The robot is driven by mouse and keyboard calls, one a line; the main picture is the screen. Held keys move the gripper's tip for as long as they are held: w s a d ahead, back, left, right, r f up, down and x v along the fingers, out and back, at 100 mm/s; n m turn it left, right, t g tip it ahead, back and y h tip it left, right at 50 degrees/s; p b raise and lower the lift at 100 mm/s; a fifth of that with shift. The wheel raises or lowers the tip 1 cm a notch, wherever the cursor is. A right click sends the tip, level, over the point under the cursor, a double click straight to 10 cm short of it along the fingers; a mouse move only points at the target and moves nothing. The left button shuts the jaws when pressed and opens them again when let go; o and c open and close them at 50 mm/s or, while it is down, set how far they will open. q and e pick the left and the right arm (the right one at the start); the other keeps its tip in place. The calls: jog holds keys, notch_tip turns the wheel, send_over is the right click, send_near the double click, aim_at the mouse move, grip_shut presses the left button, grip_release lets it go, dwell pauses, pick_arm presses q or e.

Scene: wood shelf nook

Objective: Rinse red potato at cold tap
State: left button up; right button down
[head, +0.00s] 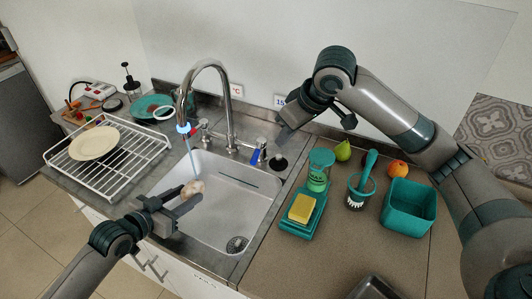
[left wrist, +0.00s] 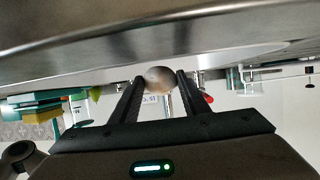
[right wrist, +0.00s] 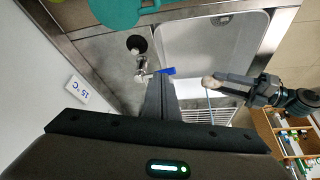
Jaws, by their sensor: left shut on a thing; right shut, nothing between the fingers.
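The potato (head: 193,188), pale pinkish-brown here, is between the fingertips of my left gripper (head: 184,202), which is shut on it over the sink (head: 222,212). It also shows in the left wrist view (left wrist: 159,77) and the right wrist view (right wrist: 211,83). A thin blue stream (head: 190,155) runs from the tall chrome faucet (head: 229,110) down to the potato. The blue-handled cold tap (head: 258,154) stands at the back of the sink. My right gripper (head: 284,136) is shut and empty close to the blue lever (right wrist: 163,71); I cannot tell whether they touch.
A white dish rack (head: 115,160) with a plate (head: 94,143) stands left of the sink. On the right counter are a yellow sponge (head: 302,208) on a teal tray, a brush (head: 362,182), fruit and a teal bin (head: 409,205). A 15 °C label (right wrist: 77,89) is on the wall.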

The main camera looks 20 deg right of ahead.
aim_at(258, 151)
jog(key=s+m, duration=0.1)
jog(key=m, duration=0.2)
jog(key=s+d+m+t, duration=0.1)
jog(key=m, duration=0.3)
jog(key=s+d+m, duration=0.1)
jog(key=m, duration=0.2)
jog(key=shift+r+t, duration=0.25)
jog(key=shift+t, duration=0.15)
jog(key=shift+w+f, duration=0.1)
jog(key=w+a+f, duration=0.5)
jog(key=w+f, duration=0.2)
jog(key=f, duration=0.2)
jog(key=shift+a, duration=0.15)
